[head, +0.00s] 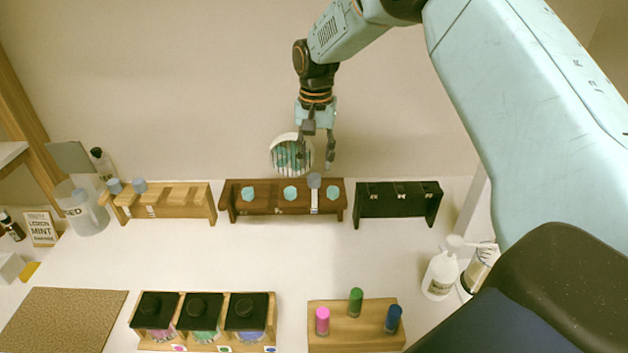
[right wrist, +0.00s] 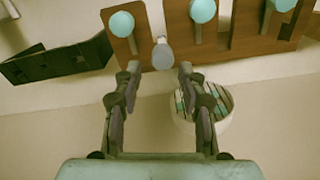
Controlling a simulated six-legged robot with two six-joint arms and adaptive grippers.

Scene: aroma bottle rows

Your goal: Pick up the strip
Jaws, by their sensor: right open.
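My right gripper (head: 317,164) is open and points down above the back edge of the brown rack (head: 262,208). Its two fingers also show in the right wrist view (right wrist: 160,72), apart, with nothing held between them. A grey-capped piece (head: 314,180) stands at the rack beyond the fingertips; it also shows in the right wrist view (right wrist: 162,54). A narrow white strip (head: 314,203) shows below that cap, on the rack's front. A white round cup (head: 277,147) holding several pale and teal slats is behind the rack, beside the fingers. My left gripper is out of view.
Several teal caps (head: 291,193) sit along the brown rack. A light wood rack (head: 190,200) stands left and a black rack (head: 398,198) right. White bottles (head: 440,272) stand at the right. The table's middle is clear, with a box of black-lidded jars (head: 202,310) in front.

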